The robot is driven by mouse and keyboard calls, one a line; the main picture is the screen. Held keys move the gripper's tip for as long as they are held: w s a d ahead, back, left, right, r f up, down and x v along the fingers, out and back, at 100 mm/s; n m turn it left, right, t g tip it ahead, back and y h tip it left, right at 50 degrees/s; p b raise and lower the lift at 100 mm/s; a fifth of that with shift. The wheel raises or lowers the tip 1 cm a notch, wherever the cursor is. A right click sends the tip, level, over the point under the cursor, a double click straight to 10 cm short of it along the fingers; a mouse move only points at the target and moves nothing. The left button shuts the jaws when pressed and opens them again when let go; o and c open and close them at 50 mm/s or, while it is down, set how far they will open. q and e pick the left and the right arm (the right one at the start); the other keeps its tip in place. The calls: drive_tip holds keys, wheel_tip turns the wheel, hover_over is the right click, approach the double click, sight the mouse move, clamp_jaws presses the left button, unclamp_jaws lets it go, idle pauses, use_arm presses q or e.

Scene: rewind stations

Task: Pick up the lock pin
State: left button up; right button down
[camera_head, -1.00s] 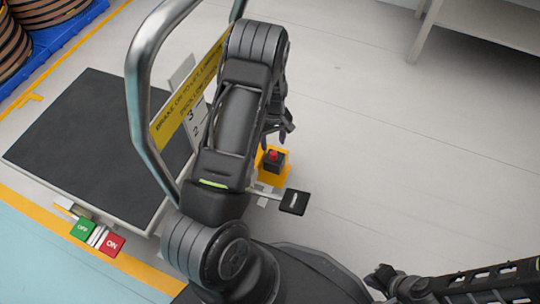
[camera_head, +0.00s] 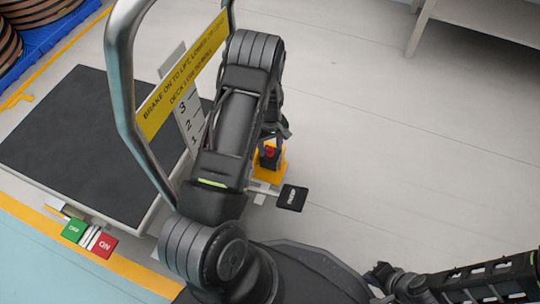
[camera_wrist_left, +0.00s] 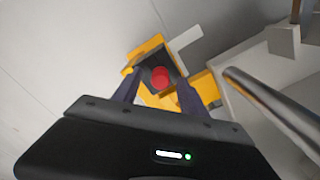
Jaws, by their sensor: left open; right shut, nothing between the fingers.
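The lock pin shows as a red knob (camera_head: 269,152) on a dark block in a yellow holder (camera_head: 276,174) beside the cart. In the left wrist view the red knob (camera_wrist_left: 160,77) appears between the two dark fingers of my left gripper (camera_wrist_left: 157,88), with a yellow bracket (camera_wrist_left: 145,50) around it. My left gripper (camera_head: 271,138) is open, pointing down close at the pin; I cannot tell whether the fingers touch it. Its arm covers part of the cart. My right gripper (camera_head: 379,272) is shut and empty at the bottom right, far from the pin.
The cart has a dark deck (camera_head: 70,140), a metal handrail (camera_head: 122,85) and a yellow sign (camera_head: 180,85) close to my left arm. A black pedal (camera_head: 291,198) juts out near the holder. Green (camera_head: 74,231) and red (camera_head: 103,246) pads lie in front.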

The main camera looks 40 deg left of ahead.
use_arm(q)
drive_tip(key=shift+f, duration=0.85)
clamp_jaws()
drive_tip(key=shift+r, duration=0.1)
